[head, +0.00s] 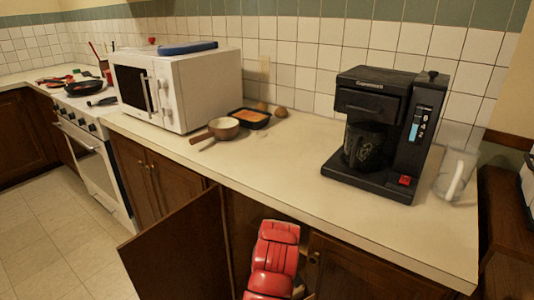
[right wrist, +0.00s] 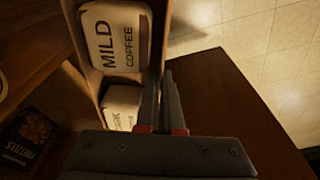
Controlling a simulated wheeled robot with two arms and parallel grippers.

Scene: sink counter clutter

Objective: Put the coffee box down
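The coffee box (right wrist: 115,38) shows in the right wrist view, brown with a white label reading "MILD COFFEE". A second white label panel lies below it, partly behind a finger; I cannot tell if it is on the same box. My right gripper (right wrist: 163,80) is just right of the box, its two dark fingers close together and the left one overlapping the box's edge. I cannot see whether part of the box is pinched between them. In the head view, the box and right gripper are hidden below the counter. My left gripper is in no view.
The lower cabinet door (head: 180,250) stands open. A dark package (right wrist: 25,140) with a printed face lies at lower left in the wrist view. On the counter (head: 265,165) are a coffee maker (head: 395,110), a microwave (head: 190,85) and a saucepan (head: 224,128); its middle is clear.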

